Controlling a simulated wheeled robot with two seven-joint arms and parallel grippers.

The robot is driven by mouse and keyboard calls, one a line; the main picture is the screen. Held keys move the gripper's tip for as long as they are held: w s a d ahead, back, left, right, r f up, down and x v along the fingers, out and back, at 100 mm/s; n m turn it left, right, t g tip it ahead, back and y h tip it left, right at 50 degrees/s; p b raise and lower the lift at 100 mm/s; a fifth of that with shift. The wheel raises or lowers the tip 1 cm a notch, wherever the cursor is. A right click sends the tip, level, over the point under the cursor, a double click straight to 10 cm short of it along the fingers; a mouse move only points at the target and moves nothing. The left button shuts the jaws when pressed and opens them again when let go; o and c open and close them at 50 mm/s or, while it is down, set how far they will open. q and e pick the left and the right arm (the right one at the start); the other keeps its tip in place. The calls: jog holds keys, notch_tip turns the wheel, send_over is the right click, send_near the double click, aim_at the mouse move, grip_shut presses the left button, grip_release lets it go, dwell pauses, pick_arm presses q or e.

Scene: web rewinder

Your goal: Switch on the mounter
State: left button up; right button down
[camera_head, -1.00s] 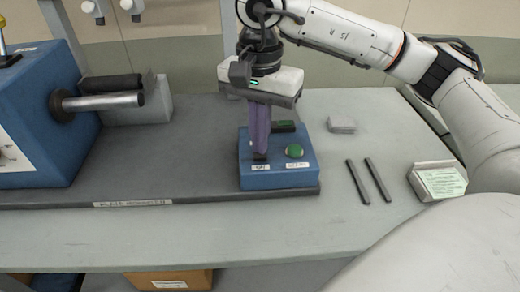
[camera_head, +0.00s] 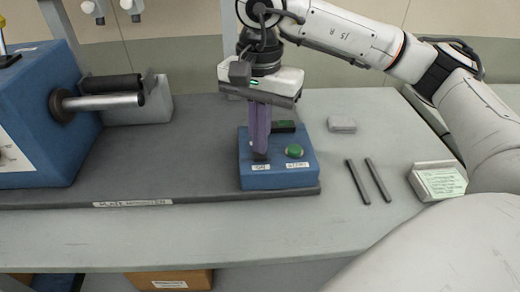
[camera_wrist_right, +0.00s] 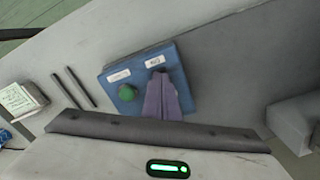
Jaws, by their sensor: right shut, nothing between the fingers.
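The blue control box (camera_head: 278,179) sits at the right end of the dark base plate. It has a green round button (camera_head: 294,151) with a white label below it, and a second label (camera_head: 261,168) at its left. My right gripper (camera_head: 260,155) points down with its purple fingers together and empty, its tips at the box top just above the left label. The fingers hide whatever control is there. The right wrist view shows the box (camera_wrist_right: 140,95), the green button (camera_wrist_right: 127,92) and the fingertips (camera_wrist_right: 159,78) by the label. I cannot tell whether the tips touch. My left gripper is not in view.
A blue machine (camera_head: 38,120) with a metal shaft (camera_head: 103,101) stands at the left. Two dark rods (camera_head: 367,181), a small grey block (camera_head: 341,124) and a box with a green-white label (camera_head: 437,182) lie at the right. The middle of the plate is clear.

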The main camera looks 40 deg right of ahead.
jog(key=shift+f+b, duration=0.7)
jog(key=shift+f, duration=0.1)
jog(key=shift+r, duration=0.1)
dwell(0.4)
notch_tip(320, 180, up, 7)
jog(key=p, duration=0.4)
jog(key=shift+p, duration=0.4)
dwell(0.3)
